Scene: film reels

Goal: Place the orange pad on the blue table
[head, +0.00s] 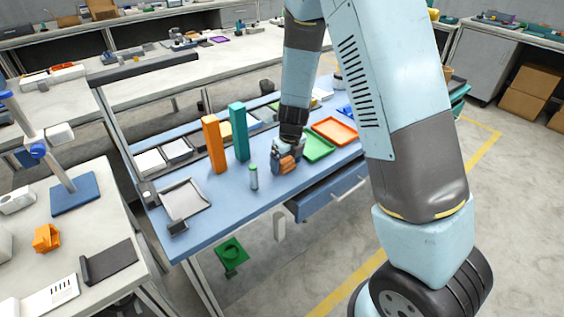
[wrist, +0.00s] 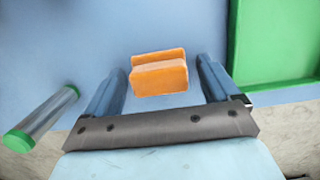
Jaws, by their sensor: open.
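The orange pad (wrist: 158,76) is a small block with a groove along its middle. In the wrist view it lies over the blue table (wrist: 60,45), between the two fingers of my gripper (wrist: 162,66). My gripper is open, with a visible gap on each side of the pad. In the head view the pad (head: 288,164) shows at my gripper (head: 286,155), low over the front part of the blue table (head: 222,216). The pad appears to rest on the tabletop, though its underside is hidden.
A green-capped cylinder (head: 253,177) stands left of my gripper. A green tray (head: 318,146) and an orange tray (head: 335,130) lie to the right. Tall orange (head: 214,145) and green (head: 238,133) blocks stand behind left. The table's front left is clear beside a grey tray (head: 183,200).

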